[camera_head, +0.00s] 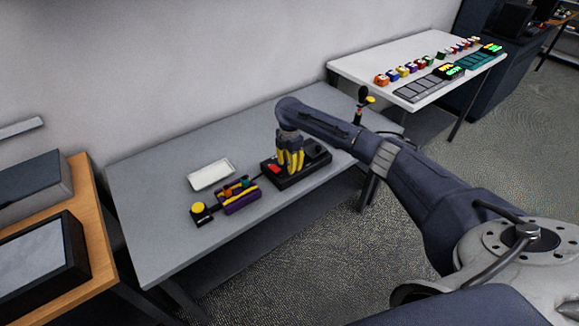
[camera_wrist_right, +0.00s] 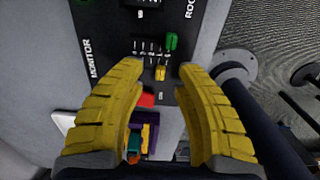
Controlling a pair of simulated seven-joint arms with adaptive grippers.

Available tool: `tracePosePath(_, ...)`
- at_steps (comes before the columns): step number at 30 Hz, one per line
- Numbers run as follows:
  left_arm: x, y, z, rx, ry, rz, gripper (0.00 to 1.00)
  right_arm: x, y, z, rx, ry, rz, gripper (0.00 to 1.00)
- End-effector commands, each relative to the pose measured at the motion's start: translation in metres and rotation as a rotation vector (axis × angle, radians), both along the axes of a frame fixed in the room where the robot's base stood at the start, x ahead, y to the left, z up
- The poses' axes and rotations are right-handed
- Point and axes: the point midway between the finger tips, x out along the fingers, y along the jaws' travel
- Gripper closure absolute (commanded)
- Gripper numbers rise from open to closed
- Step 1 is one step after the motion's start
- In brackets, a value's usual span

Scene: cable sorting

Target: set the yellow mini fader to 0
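The yellow mini fader (camera_wrist_right: 160,73) is a small yellow cap at the lower right of a row of white scale marks on a black panel (camera_wrist_right: 190,15). In the right wrist view it shows between my two yellow fingertips. My right gripper (camera_wrist_right: 160,70) is open, with a finger on each side and a gap to the fader. In the head view my right gripper (camera_head: 290,168) points down over the black panel (camera_head: 313,169) and hides the fader. I cannot read the scale values. My left gripper is not in view.
A green knob (camera_wrist_right: 172,42) and a red block (camera_wrist_right: 147,99) are close to the fader. On the grey table (camera_head: 150,240) are a white tray (camera_head: 211,175), a purple box (camera_head: 238,203) and a yellow button (camera_head: 198,208). The table's front left is clear.

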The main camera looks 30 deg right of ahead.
Motion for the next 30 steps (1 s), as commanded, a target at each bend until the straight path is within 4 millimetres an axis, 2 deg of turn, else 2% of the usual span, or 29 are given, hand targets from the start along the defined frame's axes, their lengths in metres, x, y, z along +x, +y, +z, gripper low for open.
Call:
tracePosePath(6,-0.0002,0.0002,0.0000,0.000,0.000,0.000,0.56,-0.0003,0.0001,-0.0115,0.000,0.000,0.001,0.67)
tracePosePath(16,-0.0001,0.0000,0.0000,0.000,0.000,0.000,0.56,-0.0002,0.0000,-0.0132,0.000,0.000,0.001,0.67)
tracePosePath(17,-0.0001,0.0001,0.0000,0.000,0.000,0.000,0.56,-0.0002,0.0000,-0.0132,0.000,0.000,0.001,0.64)
tracePosePath(26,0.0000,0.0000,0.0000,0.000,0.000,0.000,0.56,-0.0003,0.0001,-0.0130,0.000,0.000,0.001,0.99)
tracePosePath(30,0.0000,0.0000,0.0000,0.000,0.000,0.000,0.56,-0.0003,0.0000,-0.0130,0.000,0.000,0.001,1.00)
